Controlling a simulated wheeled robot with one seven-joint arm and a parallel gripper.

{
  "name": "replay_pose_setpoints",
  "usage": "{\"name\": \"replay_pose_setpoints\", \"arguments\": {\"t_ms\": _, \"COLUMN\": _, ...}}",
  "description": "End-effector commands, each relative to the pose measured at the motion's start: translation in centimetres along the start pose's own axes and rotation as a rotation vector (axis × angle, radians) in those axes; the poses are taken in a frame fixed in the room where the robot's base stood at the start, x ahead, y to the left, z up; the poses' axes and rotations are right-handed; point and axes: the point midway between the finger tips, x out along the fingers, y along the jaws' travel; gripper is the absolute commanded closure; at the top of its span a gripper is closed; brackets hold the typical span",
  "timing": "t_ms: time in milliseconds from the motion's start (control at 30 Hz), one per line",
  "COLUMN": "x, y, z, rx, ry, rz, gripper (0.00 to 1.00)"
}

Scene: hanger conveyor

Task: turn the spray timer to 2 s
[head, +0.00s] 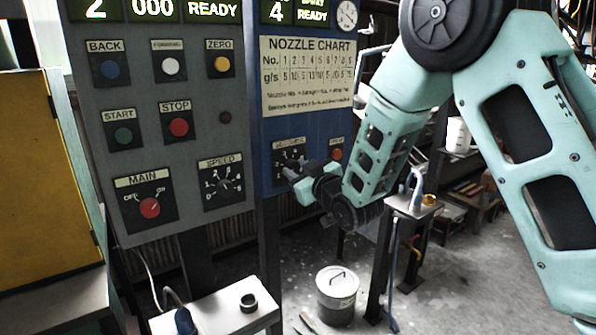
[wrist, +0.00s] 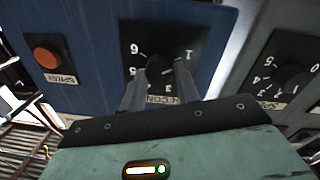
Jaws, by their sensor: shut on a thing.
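The spray timer is a black dial plate marked SECONDS (head: 281,157) on the blue panel. In the wrist view the dial plate (wrist: 200,38) appears upside down, with numbers around its knob. My gripper (head: 297,178) reaches the dial from the right in the head view. In the wrist view its two fingers (wrist: 166,68) are shut on the timer knob, one on each side. The fingers and my wrist hide most of the knob, and I cannot read its pointer.
The orange spray button (wrist: 47,57) is beside the timer, also in the head view (head: 336,154). The grey panel (head: 190,95) has a speed dial (head: 223,184) and main switch (head: 149,207). A lidded can (head: 337,300) stands on the floor below.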

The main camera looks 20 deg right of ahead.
Motion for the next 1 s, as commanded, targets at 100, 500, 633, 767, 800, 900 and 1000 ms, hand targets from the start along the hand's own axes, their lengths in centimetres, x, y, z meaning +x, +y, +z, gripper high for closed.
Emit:
{"name": "replay_pose_setpoints", "arguments": {"t_ms": 100, "x": 0.00, "y": 0.02, "z": 0.06, "rx": 0.033, "ry": 0.000, "rz": 0.001, "gripper": 0.92}}
{"name": "replay_pose_setpoints", "arguments": {"t_ms": 500, "x": -0.01, "y": 0.13, "z": 0.21, "rx": 0.315, "ry": -0.013, "rz": -0.003, "gripper": 0.91}}
{"name": "replay_pose_setpoints", "arguments": {"t_ms": 633, "x": 0.00, "y": 0.16, "z": 0.17, "rx": 0.431, "ry": -0.019, "rz": -0.005, "gripper": 0.91}}
{"name": "replay_pose_setpoints", "arguments": {"t_ms": 767, "x": 0.01, "y": 0.21, "z": 0.14, "rx": 0.539, "ry": -0.026, "rz": -0.008, "gripper": 0.91}}
{"name": "replay_pose_setpoints", "arguments": {"t_ms": 800, "x": 0.01, "y": 0.25, "z": 0.13, "rx": 0.570, "ry": -0.027, "rz": -0.008, "gripper": 0.91}}
{"name": "replay_pose_setpoints", "arguments": {"t_ms": 900, "x": 0.01, "y": 0.25, "z": 0.07, "rx": 0.640, "ry": -0.031, "rz": -0.010, "gripper": 0.91}}
{"name": "replay_pose_setpoints", "arguments": {"t_ms": 1000, "x": 0.01, "y": 0.28, "z": 0.02, "rx": 0.699, "ry": -0.034, "rz": -0.011, "gripper": 0.91}}
